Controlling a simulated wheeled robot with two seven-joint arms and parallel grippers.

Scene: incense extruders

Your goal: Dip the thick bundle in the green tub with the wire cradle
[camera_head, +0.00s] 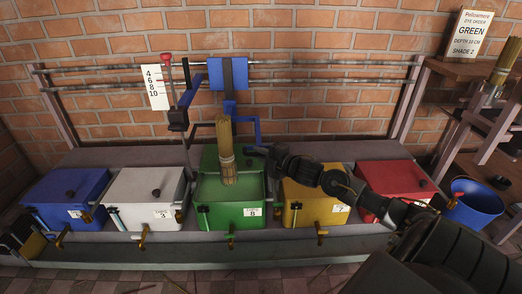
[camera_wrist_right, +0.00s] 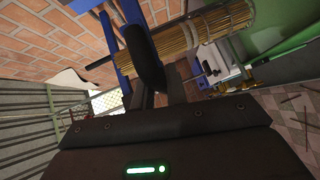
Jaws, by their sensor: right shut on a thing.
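The thick bundle (camera_head: 224,135) of straw-coloured sticks stands nearly upright over the green tub (camera_head: 222,218), its lower end at the tub's opening. I cannot tell whether that end touches the dye. Pale wire bands of the wire cradle (camera_head: 227,161) seem to go round its lower part. In the right wrist view, the bundle (camera_wrist_right: 210,28) lies just beyond a dark finger. My right gripper (camera_head: 252,151) is right beside the bundle, shut on what looks like the cradle's handle; the finger hides the grip, and a thin dark rod (camera_wrist_right: 99,62) sticks out past it. My left gripper is not in view.
Blue (camera_head: 68,198), white (camera_head: 142,199), yellow (camera_head: 312,205) and red (camera_head: 400,180) tubs flank the green one. A blue carriage (camera_head: 228,74) hangs on rails behind, with a depth scale (camera_head: 157,87). A sign (camera_head: 470,35) reads green, 10 cm, shade 2. A blue bucket (camera_head: 474,207) stands right.

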